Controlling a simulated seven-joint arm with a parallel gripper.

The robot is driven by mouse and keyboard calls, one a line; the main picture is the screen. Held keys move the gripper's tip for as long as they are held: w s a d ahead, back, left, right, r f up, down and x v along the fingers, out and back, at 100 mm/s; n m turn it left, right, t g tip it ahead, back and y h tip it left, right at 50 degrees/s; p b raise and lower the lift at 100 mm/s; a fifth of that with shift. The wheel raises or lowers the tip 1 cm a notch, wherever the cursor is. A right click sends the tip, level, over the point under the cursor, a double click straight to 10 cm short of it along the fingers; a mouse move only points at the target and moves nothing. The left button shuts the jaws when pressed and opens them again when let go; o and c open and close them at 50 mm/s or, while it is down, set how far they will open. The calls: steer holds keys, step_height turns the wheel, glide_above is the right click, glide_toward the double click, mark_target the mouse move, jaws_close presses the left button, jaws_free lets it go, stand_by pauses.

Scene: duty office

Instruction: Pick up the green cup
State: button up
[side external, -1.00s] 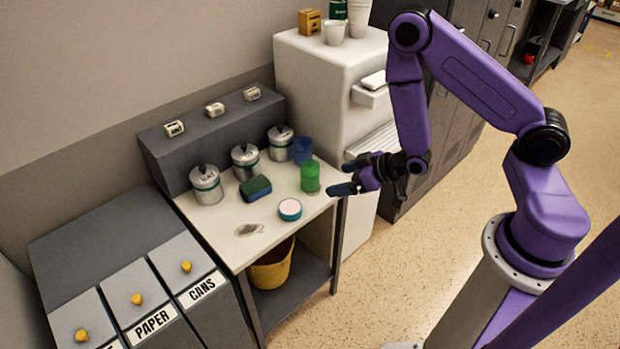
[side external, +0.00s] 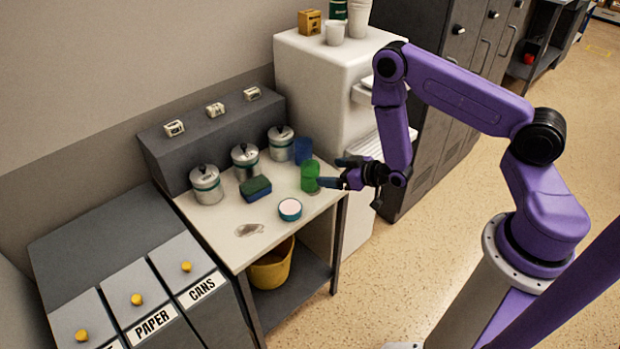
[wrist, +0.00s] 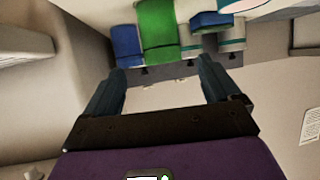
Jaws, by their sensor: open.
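The green cup (side external: 310,176) stands upright on the white counter near its right edge; it also shows at the top of the wrist view (wrist: 159,28), just beyond my fingers. My gripper (side external: 334,172) is at the cup's right side, at about its height, with its fingers pointing toward it. In the wrist view my gripper (wrist: 168,72) has its two fingers spread wide with nothing between them. The cup lies ahead of the fingertips, toward the left finger's side. Whether a finger touches the cup cannot be told.
A blue cup (side external: 303,151) stands close behind the green cup. A blue-green sponge (side external: 255,188), a round pink-topped tin (side external: 290,208) and lidded canisters (side external: 245,158) are on the counter (side external: 215,226). A white dispenser (side external: 318,75) rises behind. Open floor lies right of the counter.

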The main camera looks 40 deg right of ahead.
mark_target(317, 171)
steer(key=shift+x, duration=4.55)
steer(key=shift+a+r, duration=0.1)
steer(key=shift+a, duration=0.05)
steer(key=shift+c, duration=0.3)
steer(key=c, duration=1)
